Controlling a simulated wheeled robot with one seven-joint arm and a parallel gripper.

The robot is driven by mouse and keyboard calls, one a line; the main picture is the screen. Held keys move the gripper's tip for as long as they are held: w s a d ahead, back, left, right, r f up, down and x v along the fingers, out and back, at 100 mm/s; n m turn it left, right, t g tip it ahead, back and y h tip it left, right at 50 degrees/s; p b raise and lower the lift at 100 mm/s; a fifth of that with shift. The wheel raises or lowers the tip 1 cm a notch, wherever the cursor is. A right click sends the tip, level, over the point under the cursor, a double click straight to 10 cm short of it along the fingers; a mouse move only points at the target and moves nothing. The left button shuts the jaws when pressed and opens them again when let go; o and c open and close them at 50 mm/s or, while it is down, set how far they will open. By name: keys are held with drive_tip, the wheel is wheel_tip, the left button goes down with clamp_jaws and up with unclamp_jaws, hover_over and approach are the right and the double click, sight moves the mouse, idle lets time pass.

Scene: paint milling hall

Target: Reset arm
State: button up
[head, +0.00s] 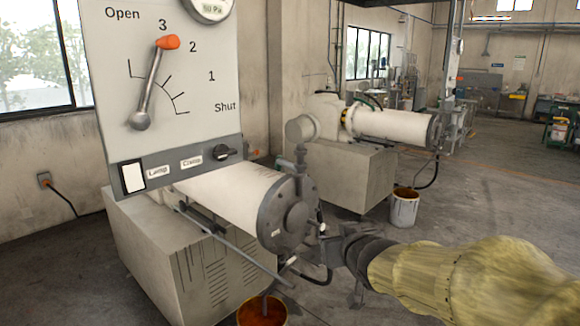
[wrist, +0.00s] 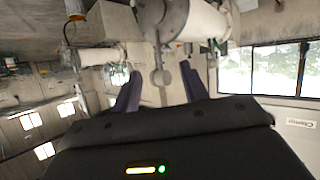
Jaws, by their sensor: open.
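My arm, in a yellow cover, reaches in from the lower right of the head view. My gripper (head: 322,243) is beside the round end flange of the near mill (head: 222,195). The wrist view, which looks upside down, shows my gripper (wrist: 161,82) with its two dark fingers apart and nothing held between them. A grey pipe or rod with a round end shows beyond the gap; I cannot tell how far. On the panel (head: 110,60), the orange-tipped lever (head: 154,75) points up, close to the 3 mark.
A second mill (head: 390,125) and a white bucket (head: 404,208) stand behind. A dark clamp knob (head: 222,152) is on the panel's lower strip. Open floor lies at the right.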

drive_tip(key=s+d+f+m+g+h, duration=0.1)
drive_tip(key=s+d+f+g, duration=0.1)
drive_tip(key=s+f+g, duration=0.3)
drive_tip(key=s+d+f+m+g+h, duration=0.1)
drive_tip(key=s+d+f+g, duration=0.2)
drive_tip(key=s+f, duration=1)
wheel_tip(320, 180, down, 3)
drive_tip(key=shift+s+f+m+g, duration=0.2)
drive_tip(key=shift+m+g, duration=0.2)
drive_tip(key=shift+g, duration=0.8)
drive_tip(key=shift+w+d, duration=0.1)
idle(0.5)
idle(1.9)
